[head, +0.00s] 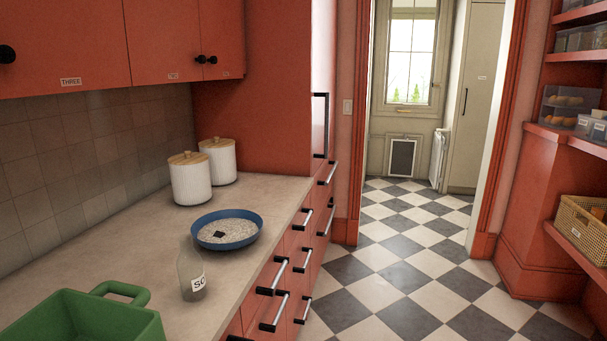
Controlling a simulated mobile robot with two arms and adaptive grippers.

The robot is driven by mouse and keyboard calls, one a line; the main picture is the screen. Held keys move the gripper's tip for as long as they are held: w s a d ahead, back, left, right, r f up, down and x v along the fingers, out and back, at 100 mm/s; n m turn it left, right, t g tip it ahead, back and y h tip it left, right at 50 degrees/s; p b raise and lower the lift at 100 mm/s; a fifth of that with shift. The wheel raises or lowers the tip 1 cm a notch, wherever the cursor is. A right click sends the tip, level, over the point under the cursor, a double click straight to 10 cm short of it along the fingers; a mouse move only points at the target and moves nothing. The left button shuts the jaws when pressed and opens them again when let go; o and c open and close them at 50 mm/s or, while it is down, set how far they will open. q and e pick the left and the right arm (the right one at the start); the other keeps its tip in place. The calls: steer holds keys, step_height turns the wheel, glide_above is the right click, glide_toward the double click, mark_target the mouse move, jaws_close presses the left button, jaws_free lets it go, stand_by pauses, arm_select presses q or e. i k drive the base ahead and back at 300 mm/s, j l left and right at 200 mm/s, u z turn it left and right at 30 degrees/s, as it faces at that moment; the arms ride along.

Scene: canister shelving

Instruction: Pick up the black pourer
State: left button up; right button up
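A small black piece (219,234), which looks like the black pourer, lies on the pale speckled contents of a round blue bowl (258,219). The bowl rests on the counter (120,239), near its front edge. The black piece is too small to make out its exact shape. Neither of my grippers shows in the head view.
A clear bottle (190,270) with a white label stands in front of the bowl. A green container with a handle (90,316) is at the lower left. Two white lidded canisters (190,181) stand behind. Red cupboards (180,35) overhang the counter. The checkered floor (400,270) is clear.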

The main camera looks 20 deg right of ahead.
mark_target(219, 234)
steer(key=z, duration=4.05)
steer(key=u, duration=4.05)
steer(key=i+l+u, duration=0.15)
steer(key=l+u, duration=0.25)
steer(key=i+l+u, duration=0.15)
steer(key=u, duration=0.3)
steer(key=l+u, duration=0.4)
steer(key=i+l, duration=0.05)
